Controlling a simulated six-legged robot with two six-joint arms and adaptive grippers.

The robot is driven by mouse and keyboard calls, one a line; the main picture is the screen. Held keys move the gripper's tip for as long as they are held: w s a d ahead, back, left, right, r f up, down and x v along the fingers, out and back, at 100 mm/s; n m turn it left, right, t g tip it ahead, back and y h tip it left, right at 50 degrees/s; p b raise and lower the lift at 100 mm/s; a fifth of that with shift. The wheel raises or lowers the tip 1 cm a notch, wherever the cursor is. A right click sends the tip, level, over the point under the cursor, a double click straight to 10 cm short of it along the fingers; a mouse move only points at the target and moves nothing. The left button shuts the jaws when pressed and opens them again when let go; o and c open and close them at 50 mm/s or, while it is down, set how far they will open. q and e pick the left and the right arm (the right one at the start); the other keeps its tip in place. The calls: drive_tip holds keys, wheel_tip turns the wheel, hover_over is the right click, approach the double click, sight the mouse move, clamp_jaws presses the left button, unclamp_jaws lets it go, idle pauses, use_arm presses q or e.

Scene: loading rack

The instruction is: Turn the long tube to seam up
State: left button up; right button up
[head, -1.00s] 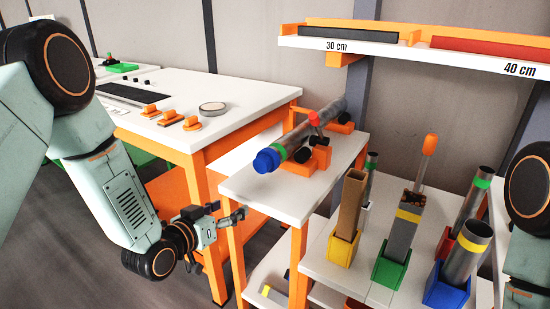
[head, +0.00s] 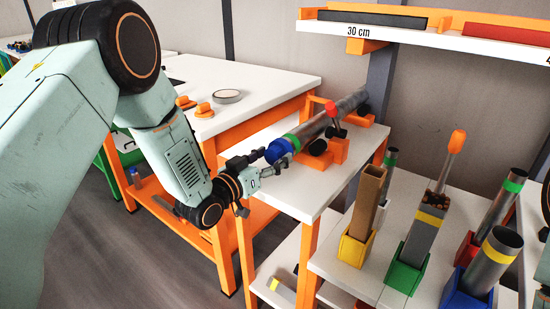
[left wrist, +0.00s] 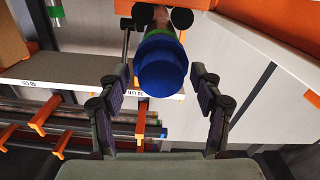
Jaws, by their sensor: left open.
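The long tube (head: 329,118) is grey metal with a green band and a blue cap (head: 279,150) on its near end. It lies across an orange roller stand (head: 335,152) on a small white table, with a red-tipped lever over it. My left gripper (head: 274,166) is open close to the capped end. In the left wrist view the blue cap (left wrist: 160,66) sits between and beyond the two spread fingers (left wrist: 160,110), touching neither. The seam cannot be made out. My right gripper is not in view.
Colored sockets (head: 355,248) holding upright tubes and bars stand on a lower shelf at right. A larger white bench (head: 262,86) is behind my left arm. A labeled rack (head: 430,35) hangs above. The front of the small table (head: 300,198) is clear.

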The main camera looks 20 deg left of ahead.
use_arm(q)
drive_tip(key=shift+w+d, duration=0.2)
drive_tip(key=shift+w, duration=0.4)
drive_tip(key=shift+s, duration=0.1)
drive_tip(key=c, duration=1.1)
drive_tip(key=shift+c, duration=0.2)
